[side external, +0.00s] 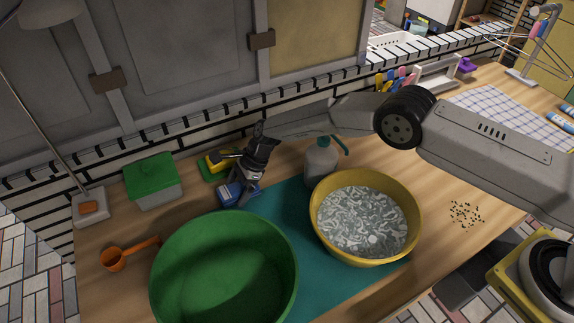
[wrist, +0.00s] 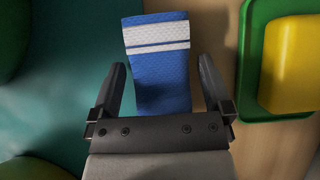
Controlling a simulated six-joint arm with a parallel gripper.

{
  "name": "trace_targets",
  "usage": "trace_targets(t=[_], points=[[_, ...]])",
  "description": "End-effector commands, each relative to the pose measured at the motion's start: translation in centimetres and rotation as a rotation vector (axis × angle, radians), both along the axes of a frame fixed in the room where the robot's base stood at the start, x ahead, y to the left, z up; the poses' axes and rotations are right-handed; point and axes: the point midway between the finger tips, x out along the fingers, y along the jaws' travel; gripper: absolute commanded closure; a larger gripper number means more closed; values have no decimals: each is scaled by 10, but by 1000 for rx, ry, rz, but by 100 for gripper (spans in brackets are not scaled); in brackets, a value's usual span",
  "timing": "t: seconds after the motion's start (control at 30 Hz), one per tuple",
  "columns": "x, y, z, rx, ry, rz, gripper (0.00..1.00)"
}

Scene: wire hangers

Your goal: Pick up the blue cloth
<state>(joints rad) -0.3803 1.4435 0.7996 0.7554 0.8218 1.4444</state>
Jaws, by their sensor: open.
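The blue cloth (wrist: 160,65) has white stripes near one end and lies flat-looking in the wrist view, straight ahead of my gripper. In the side view the blue cloth (side external: 229,194) shows below my gripper, partly covered by it, near the edge of the teal mat. My gripper (side external: 240,180) points down over the cloth. In the wrist view my gripper (wrist: 160,85) is open, with one finger on either side of the cloth's near part. I cannot tell whether the fingers touch the cloth.
A green tray with a yellow sponge (wrist: 292,60) lies close on the right in the wrist view. A green basin (side external: 225,270), a yellow bowl (side external: 415,215), a grey jug (side external: 320,160) and a green-lidded box (side external: 155,185) stand around. An orange scoop (side external: 113,259) lies at the left.

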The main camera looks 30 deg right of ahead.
Motion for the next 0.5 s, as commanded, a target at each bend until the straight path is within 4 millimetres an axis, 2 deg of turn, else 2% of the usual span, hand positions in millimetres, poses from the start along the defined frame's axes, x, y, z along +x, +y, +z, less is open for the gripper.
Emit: trace_targets(t=[0.2,0.27,0.5], points=[[0,0,0,0,0,0,0],[0,0,0,0,0,0,16],[0,0,0,0,0,0,92]])
